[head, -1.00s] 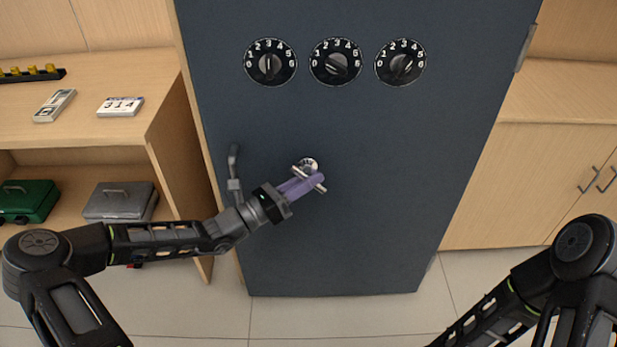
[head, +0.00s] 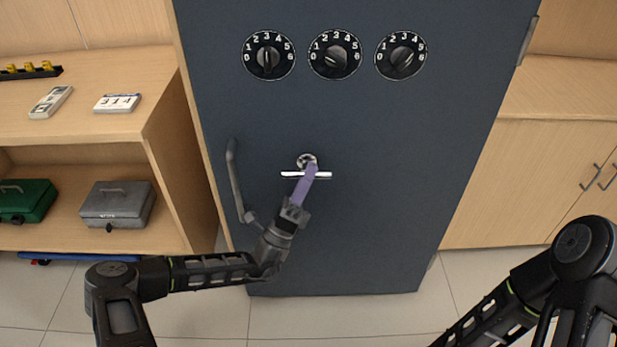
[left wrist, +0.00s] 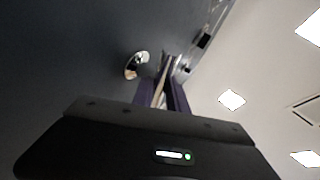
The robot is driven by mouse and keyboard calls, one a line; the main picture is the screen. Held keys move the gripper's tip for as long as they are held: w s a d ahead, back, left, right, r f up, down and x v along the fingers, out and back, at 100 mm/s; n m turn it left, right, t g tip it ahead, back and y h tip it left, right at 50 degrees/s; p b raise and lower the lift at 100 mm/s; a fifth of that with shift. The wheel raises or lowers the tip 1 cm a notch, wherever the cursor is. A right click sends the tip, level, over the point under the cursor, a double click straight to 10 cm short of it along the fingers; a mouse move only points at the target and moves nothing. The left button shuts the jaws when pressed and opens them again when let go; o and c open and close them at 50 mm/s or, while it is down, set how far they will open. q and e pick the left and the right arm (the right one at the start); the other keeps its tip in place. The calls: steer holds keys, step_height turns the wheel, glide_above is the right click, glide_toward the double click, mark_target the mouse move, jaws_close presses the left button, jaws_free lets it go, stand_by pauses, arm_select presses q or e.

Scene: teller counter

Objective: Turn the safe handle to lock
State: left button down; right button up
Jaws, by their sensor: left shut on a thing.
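The dark grey safe door (head: 400,180) fills the middle of the head view. Its handle (head: 320,175) is a thin metal crossbar, now about level, in front of a round chrome hub (head: 307,161). My left gripper (head: 311,173) reaches up from below, its purple fingers shut on the crossbar near its middle. In the left wrist view the purple fingers (left wrist: 163,96) close around the metal bar, and the chrome hub (left wrist: 136,65) shows beside them. The fingers hide part of the bar. My right arm is at the lower right, its gripper out of frame.
Three number dials (head: 335,54) sit high on the door. A curved grey pull handle (head: 236,182) stands left of my left gripper. A wooden shelf (head: 165,110) with a grey box (head: 117,205) and a green box (head: 25,200) is at left. A wooden cabinet (head: 545,180) is at right.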

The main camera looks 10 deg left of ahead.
arm_select(q)
steer(key=shift+a+n+t+y, duration=0.1)
steer(key=shift+n+t+y, duration=0.2)
steer(key=shift+n+y, duration=0.15)
steer(key=c, duration=1.3)
jaws_free()
steer(key=v, duration=0.7)
steer(key=shift+s+f, duration=0.25)
steer(key=shift+f, duration=0.05)
